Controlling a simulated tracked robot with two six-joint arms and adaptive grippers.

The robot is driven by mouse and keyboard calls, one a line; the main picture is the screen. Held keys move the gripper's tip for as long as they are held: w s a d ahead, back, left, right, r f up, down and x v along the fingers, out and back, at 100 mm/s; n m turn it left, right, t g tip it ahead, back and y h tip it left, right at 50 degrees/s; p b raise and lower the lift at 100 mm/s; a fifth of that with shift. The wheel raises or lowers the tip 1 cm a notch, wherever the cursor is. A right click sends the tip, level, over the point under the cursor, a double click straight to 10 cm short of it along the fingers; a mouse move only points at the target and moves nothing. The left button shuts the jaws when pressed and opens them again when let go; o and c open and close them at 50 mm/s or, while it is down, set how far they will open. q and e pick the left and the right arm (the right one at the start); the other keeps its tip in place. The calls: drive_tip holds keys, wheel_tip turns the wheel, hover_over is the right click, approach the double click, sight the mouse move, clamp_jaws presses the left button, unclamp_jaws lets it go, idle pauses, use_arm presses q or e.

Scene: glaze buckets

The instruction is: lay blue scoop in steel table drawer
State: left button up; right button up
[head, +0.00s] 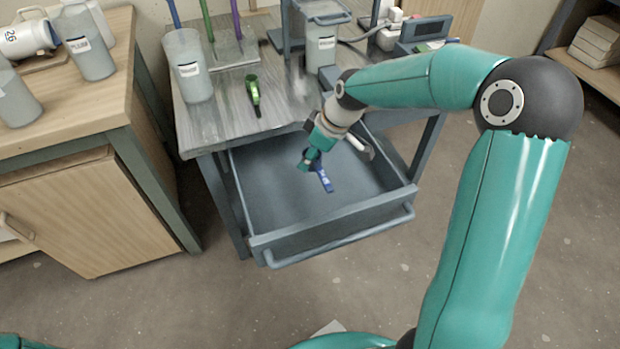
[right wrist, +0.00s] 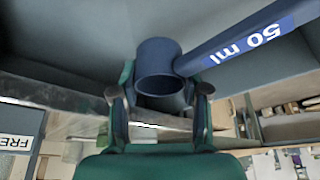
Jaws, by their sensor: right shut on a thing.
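The blue scoop (head: 325,182) is held by my right gripper (head: 311,158) over the open drawer (head: 335,218) of the steel table (head: 222,122). In the head view its handle points down and toward the drawer front; I cannot tell whether it touches the drawer floor. In the right wrist view the fingers of my right gripper (right wrist: 160,95) are on either side of the scoop's round cup (right wrist: 157,62). The handle, marked "50 ml", runs up to the right. The drawer looks otherwise empty, though my arm hides part of it. My left gripper is out of view.
A green scoop (head: 253,90) lies on the tabletop. A grey bucket (head: 190,70) and a holder with upright coloured sticks (head: 236,50) stand near it. A wooden bench (head: 88,118) with several containers is at left.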

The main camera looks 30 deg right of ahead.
sight(305, 181)
wheel_tip(305, 181, down, 7)
drive_tip(key=shift+f+b, duration=0.2)
drive_tip(key=shift+b, duration=0.55)
drive_tip(key=o, duration=1.1)
drive_tip(key=shift+o, duration=0.2)
drive_tip(key=shift+r, duration=0.15)
drive_tip(key=p+v, duration=0.2)
drive_tip(key=v, duration=0.9)
drive_tip(key=shift+s+r+p, duration=0.15)
drive_tip(key=shift+r+p, duration=0.15)
drive_tip(key=shift+r, duration=0.05)
